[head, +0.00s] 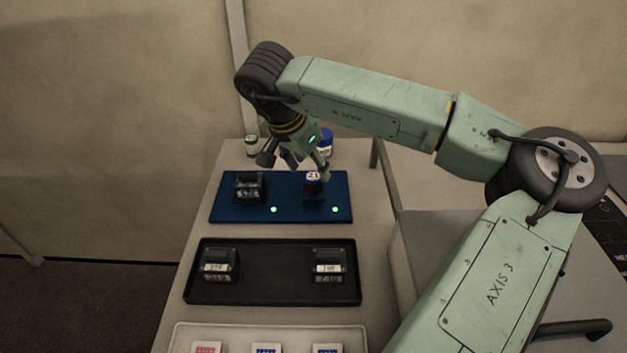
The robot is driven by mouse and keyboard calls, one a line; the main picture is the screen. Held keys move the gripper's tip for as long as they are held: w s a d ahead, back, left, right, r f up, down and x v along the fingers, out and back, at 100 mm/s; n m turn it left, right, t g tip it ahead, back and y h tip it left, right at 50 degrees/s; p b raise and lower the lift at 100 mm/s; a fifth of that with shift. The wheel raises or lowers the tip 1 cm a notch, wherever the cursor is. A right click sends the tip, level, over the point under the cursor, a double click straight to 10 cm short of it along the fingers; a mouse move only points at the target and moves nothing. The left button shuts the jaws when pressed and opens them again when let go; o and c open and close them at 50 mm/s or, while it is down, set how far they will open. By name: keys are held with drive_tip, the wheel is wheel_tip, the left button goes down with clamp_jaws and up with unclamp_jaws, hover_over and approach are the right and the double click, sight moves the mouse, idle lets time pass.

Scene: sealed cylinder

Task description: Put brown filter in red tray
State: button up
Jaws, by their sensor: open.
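My gripper (295,164) is open, its fingers pointing down over the back part of the blue tray (285,208). A small dark item with a white labelled top (313,187) stands on the blue tray at the right, just below the right finger; I cannot tell if they touch. A dark, block-like unit (249,187) stands at the left of the same tray. Nothing shows clearly between the fingers. I cannot make out any item as a brown filter, and no tray in this view looks red.
A black tray (272,294) in front holds two dark units with white labels, left (219,266) and right (328,266). A pale tray (182,335) with red- and blue-marked cards is nearest.

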sight(312, 177)
drive_tip(key=p+x, duration=0.1)
drive_tip(key=x, duration=0.1)
drive_tip(key=p+x, duration=0.1)
drive_tip(key=x, duration=0.2)
drive_tip(key=shift+s+a+f, duration=0.1)
drive_tip(key=shift+a+f, duration=0.05)
drive_tip(key=shift+f, duration=0.3)
drive_tip(key=shift+c, duration=0.2)
drive_tip(key=shift+r, duration=0.1)
drive_tip(key=c, duration=1.2)
